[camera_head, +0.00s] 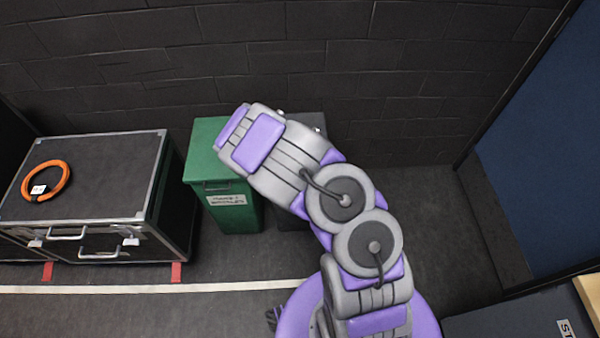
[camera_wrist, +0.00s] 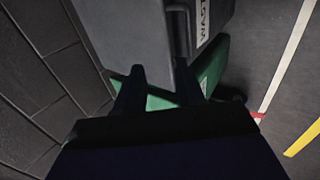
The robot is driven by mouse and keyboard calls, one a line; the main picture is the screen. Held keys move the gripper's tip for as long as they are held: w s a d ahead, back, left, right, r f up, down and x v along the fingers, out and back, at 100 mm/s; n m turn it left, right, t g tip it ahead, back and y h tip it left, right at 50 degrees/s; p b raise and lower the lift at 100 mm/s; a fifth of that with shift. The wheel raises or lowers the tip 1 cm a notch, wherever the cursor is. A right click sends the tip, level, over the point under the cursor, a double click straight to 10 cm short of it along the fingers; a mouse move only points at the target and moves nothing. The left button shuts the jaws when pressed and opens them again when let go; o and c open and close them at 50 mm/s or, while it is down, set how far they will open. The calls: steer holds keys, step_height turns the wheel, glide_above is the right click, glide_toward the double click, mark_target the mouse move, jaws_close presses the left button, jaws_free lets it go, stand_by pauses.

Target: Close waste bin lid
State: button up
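The grey waste bin (camera_head: 313,121) stands against the back wall, mostly hidden behind my arm in the head view. In the wrist view, its flat grey lid (camera_wrist: 125,35) fills the upper middle, with a dark handle and a white label reading "WAST" (camera_wrist: 203,20) on its front. The lid looks down flat, but its far edge is cut off. My gripper (camera_wrist: 158,84) shows two dark fingers spread apart with nothing seen between them. They overlap the lid's near edge in the picture; I cannot tell if they touch. In the head view, the fingers are hidden.
A green bin (camera_head: 243,214) with a label stands left of the waste bin; it also shows in the wrist view (camera_wrist: 212,68). A black case (camera_head: 110,180) with an orange ring (camera_head: 45,181) sits farther left. A blue panel (camera_head: 545,150) stands right. Floor in front is clear.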

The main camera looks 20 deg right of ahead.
steer(key=d+p+v, duration=0.1)
steer(key=p+v, duration=1.2)
steer(key=p, duration=0.5)
steer(key=shift+s+d+r, duration=0.15)
steer(key=shift+d+r, duration=0.05)
steer(key=shift+d, duration=0.05)
stand_by(0.4)
steer(key=s+r+m+g+b, duration=0.2)
steer(key=r+m, duration=0.3)
steer(key=r, duration=0.3)
steer(key=s+r+m+g+b, duration=0.1)
steer(key=r+m+g+b, duration=0.25)
steer(key=r, duration=0.45)
steer(key=s+a+r+m+g+y+b, duration=0.1)
steer(key=s+a+r+m+b, duration=0.1)
steer(key=s+r, duration=0.6)
steer(key=s+a+r+m+g+y+b, duration=0.1)
steer(key=s+a+r+m, duration=0.3)
steer(key=s, duration=1.2)
step_height(320, 180, up, 5)
steer(key=shift+s+a+f+g+b, duration=0.15)
steer(key=shift+s+a+g+b, duration=0.15)
steer(key=shift+a+g+b, duration=0.35)
